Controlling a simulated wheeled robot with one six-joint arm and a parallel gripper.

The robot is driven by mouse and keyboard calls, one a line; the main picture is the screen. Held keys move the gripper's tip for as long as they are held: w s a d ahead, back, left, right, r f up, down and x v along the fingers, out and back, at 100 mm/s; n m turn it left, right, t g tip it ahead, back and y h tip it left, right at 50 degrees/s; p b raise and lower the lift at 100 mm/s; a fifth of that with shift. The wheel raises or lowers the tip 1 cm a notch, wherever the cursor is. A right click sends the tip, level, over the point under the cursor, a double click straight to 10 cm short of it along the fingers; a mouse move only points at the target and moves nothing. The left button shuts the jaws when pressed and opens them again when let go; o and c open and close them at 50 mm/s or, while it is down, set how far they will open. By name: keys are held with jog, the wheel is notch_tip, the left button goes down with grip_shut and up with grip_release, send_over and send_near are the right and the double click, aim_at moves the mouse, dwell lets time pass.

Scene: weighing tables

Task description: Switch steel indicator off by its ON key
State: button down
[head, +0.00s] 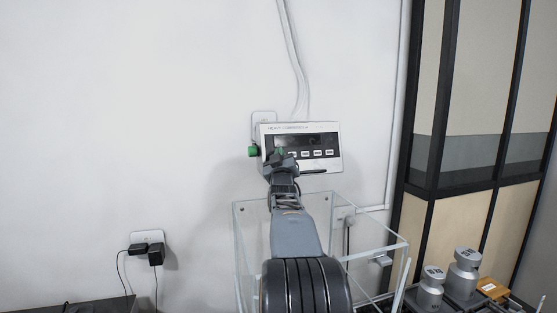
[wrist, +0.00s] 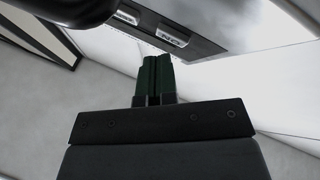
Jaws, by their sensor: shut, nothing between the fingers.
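The steel indicator (head: 328,139) is a silver box on the wall with a dark display and a row of white keys below it. My arm reaches up in front of it and hides its lower left part. My gripper (head: 279,156) is at the left end of the key row, and in the head view I cannot tell if it touches. In the wrist view my gripper (wrist: 155,62) is shut, its dark green fingers together and empty. The indicator's face (wrist: 200,32) lies beyond the fingertips, with two keys (wrist: 172,36) showing. The ON key cannot be made out.
A green knob (head: 253,150) sits at the indicator's left side. A clear glass enclosure (head: 243,240) stands below, around my arm. Metal weights (head: 463,270) stand at lower right. Plugs (head: 155,254) sit in a wall outlet at left. The wall left of the indicator is clear.

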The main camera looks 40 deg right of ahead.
jog(key=shift+s+a, duration=0.1)
jog(key=shift+s, duration=0.15)
jog(key=s+b, duration=0.1)
jog(key=s+a+r+b, duration=0.1)
jog(key=s+a+b, duration=0.1)
jog(key=s, duration=0.1)
jog(key=shift+s+a+r, duration=0.1)
jog(key=shift+a+r, duration=0.1)
jog(key=shift+r, duration=0.05)
dwell(0.4)
dwell(0.7)
